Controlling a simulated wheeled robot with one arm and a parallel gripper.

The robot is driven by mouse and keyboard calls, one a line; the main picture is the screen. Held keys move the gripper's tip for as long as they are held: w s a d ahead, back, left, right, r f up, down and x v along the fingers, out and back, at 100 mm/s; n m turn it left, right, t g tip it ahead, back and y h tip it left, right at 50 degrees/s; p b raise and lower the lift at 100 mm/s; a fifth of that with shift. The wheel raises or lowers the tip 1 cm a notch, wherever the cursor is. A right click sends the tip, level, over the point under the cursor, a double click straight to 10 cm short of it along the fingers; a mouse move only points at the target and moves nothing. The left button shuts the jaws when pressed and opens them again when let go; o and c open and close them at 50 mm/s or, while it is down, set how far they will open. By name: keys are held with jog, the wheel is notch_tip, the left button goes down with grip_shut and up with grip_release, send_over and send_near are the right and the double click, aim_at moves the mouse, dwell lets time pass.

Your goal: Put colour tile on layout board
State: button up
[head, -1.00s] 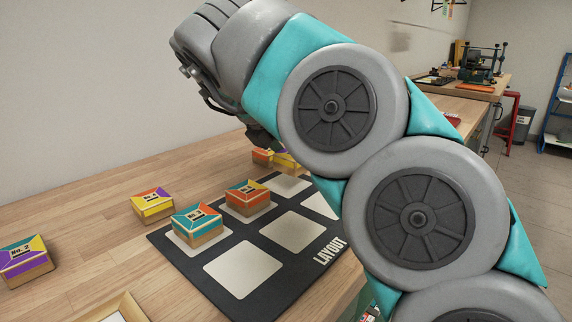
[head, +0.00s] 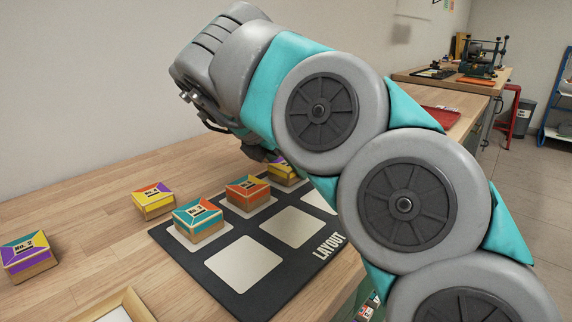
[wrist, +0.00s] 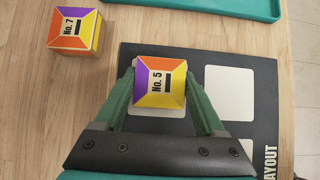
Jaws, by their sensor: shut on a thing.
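My gripper (wrist: 160,76) is shut on the No. 5 colour tile (wrist: 159,83), a small box with a purple, yellow and orange top, one green finger on each side. The tile is over a pale square at the far corner of the black layout board (wrist: 228,115); a strip of the square shows below it. I cannot tell whether it touches the board. In the head view the tile (head: 282,173) is partly hidden by my arm. The board (head: 262,307) also holds the No. 3 tile (head: 198,219) and an orange-and-teal tile (head: 247,192) in the same row.
Loose on the wooden bench are the No. 4 tile (head: 153,200), the No. 2 tile (head: 28,256) and the No. 7 tile (wrist: 78,34). A teal tray (wrist: 225,7) lies beyond the board. A wooden frame (head: 132,305) is at the near edge. Other board squares (head: 243,263) are bare.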

jog(key=shift+f, duration=0.2)
jog(key=o, duration=1.5)
jog(key=shift+r, duration=0.15)
jog(key=shift+r+p, duration=0.25)
jog(key=shift+p, duration=0.05)
jog(key=v, duration=1.1)
jog(key=shift+s+a+r, duration=0.2)
jog(key=shift+r, duration=0.05)
